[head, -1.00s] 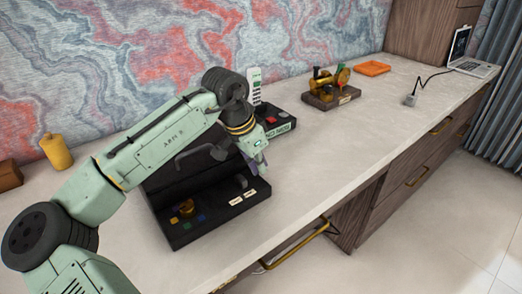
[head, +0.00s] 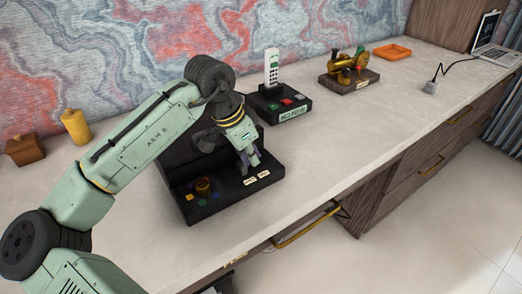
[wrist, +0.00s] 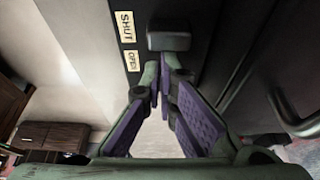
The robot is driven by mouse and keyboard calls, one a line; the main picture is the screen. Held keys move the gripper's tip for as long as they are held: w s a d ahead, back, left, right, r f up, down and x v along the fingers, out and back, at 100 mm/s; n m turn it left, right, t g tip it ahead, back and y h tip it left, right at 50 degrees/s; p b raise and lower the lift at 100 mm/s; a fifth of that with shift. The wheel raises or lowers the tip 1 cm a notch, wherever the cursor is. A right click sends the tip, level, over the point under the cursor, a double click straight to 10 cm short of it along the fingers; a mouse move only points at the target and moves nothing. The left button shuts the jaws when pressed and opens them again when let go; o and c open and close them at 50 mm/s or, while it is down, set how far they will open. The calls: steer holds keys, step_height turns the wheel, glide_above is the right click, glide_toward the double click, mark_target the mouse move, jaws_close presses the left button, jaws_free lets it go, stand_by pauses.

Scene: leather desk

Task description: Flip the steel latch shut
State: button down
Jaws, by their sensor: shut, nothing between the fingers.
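The black panel box (head: 215,205) stands on the desk and has two small cream labels on its front right part. In the wrist view the labels read SHUT (wrist: 125,27) and OPEN (wrist: 133,61). A dark grey steel block, apparently the latch (wrist: 168,37), sits beside the labels, roughly level with SHUT. I cannot tell its exact position from this angle. My gripper (head: 248,167) is low over the right part of the panel and hides the latch in the head view. Its purple-padded fingers (wrist: 163,68) are shut and empty, with the tips just short of the block.
On the panel, a brass knob (head: 203,186) and small coloured buttons lie left of my gripper. A dark curved handle (wrist: 298,112) shows at right in the wrist view. A phone base (head: 278,105) stands behind. The desk's front strip (head: 330,168) is clear.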

mark_target(254, 168)
stand_by(0.3)
steer(key=w+d, duration=0.1)
steer(key=w+d+p, duration=0.1)
steer(key=d, duration=0.1)
steer(key=shift+w+d+r, duration=0.15)
steer(key=shift+r, duration=0.2)
steer(key=b+v, duration=0.1)
steer(key=v, duration=0.8)
steer(key=shift+r, duration=0.15)
